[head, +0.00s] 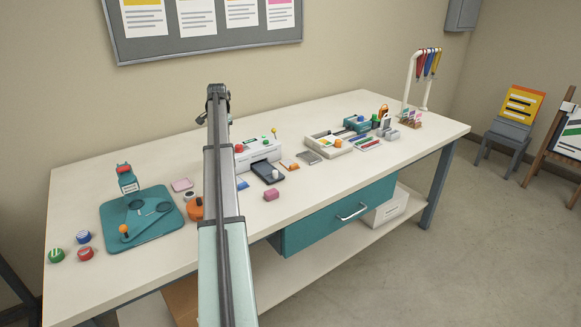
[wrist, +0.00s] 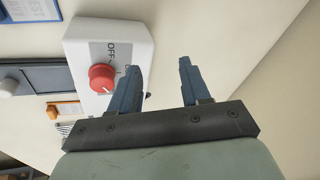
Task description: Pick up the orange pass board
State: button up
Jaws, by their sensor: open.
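The orange pass board looks to be the small flat orange piece with a pale patch (head: 289,165) lying on the bench, right of the white laminator (head: 258,150). In the wrist view it also shows as an orange piece (wrist: 65,109) at the lower left, beside the laminator body (wrist: 77,40) with its red knob (wrist: 102,77). My gripper (wrist: 158,66) is open, with nothing between its dark fingers. It is near the knob end of the laminator, apart from the orange piece. In the head view my own arm hides the gripper.
A grey plate (head: 308,157) and a compartment tray (head: 329,147) are to the right. A teal mat (head: 141,220) lies left.

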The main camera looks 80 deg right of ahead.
jog(key=s+d, duration=0.1)
jog(key=s, duration=0.4)
jog(key=s+d+m+y, duration=0.1)
jog(key=s, duration=0.5)
jog(key=s+d+r+m+g, duration=0.1)
jog(key=s, duration=0.4)
jog(key=shift+s+d, duration=0.2)
jog(key=shift+s, duration=0.1)
jog(key=s+m+y, duration=0.2)
jog(key=s+m, duration=0.1)
jog(key=s, duration=1.1)
send_near(294, 162)
jog(key=shift+g, duration=0.4)
jog(key=a, duration=0.1)
jog(key=a+f, duration=0.1)
jog(key=a, duration=0.2)
jog(key=shift+s+f, duration=0.15)
jog(key=shift+f, duration=0.15)
jog(key=shift+a+f, duration=0.15)
jog(key=shift+f, duration=1.15)
jog(key=shift+a+f, duration=0.2)
jog(key=shift+f, duration=1.1)
jog(key=shift+c, duration=0.5)
grip_shut()
